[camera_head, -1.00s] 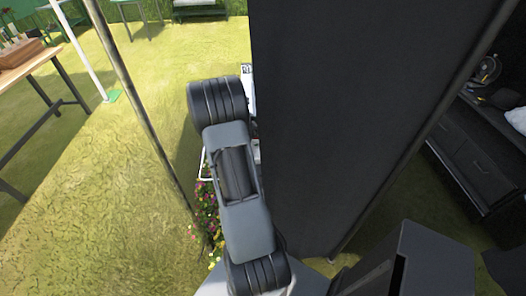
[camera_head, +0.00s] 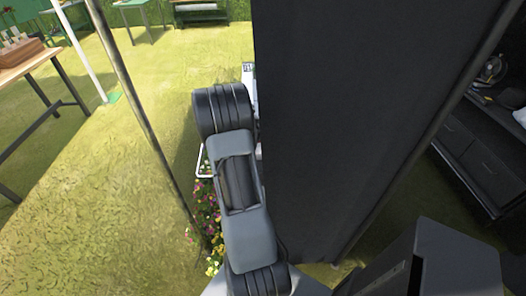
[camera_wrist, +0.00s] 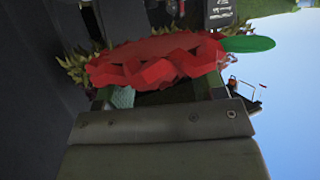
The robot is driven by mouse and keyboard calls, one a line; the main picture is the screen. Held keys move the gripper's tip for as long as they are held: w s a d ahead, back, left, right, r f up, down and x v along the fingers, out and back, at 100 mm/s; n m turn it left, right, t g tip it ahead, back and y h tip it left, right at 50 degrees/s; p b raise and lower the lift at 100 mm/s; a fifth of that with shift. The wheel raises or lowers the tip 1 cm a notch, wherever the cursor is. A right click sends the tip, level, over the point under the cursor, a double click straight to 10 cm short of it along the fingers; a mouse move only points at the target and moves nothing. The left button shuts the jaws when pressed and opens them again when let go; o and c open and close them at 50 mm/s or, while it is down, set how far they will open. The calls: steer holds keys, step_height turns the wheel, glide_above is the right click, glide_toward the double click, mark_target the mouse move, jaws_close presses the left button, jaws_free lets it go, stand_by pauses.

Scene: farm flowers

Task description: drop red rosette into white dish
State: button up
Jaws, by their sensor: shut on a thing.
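The red rosette (camera_wrist: 155,62) fills the upper middle of the wrist view, with a green oval piece (camera_wrist: 248,44) at its right side. My gripper (camera_wrist: 160,95) is shut on the rosette, which sits right at the fingers. The fingertips are mostly hidden behind the rosette. In the head view my own arm links and a dark panel cover the place where the gripper is, so neither it nor the rosette shows there. I see no white dish in either view.
A large dark panel (camera_head: 340,130) stands close on the right of my arm. A thin pole (camera_head: 140,110) rises at left, with flowers (camera_head: 207,215) at its foot. A wooden table (camera_head: 30,60) stands far left. Dark shelving (camera_head: 480,150) is at right. Open grass (camera_head: 90,200) lies left.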

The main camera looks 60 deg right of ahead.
steer(key=o, duration=1)
steer(key=shift+c, duration=0.2)
steer(key=v, duration=1.3)
steer(key=shift+w+a+r, duration=0.2)
steer(key=shift+w+a, duration=0.05)
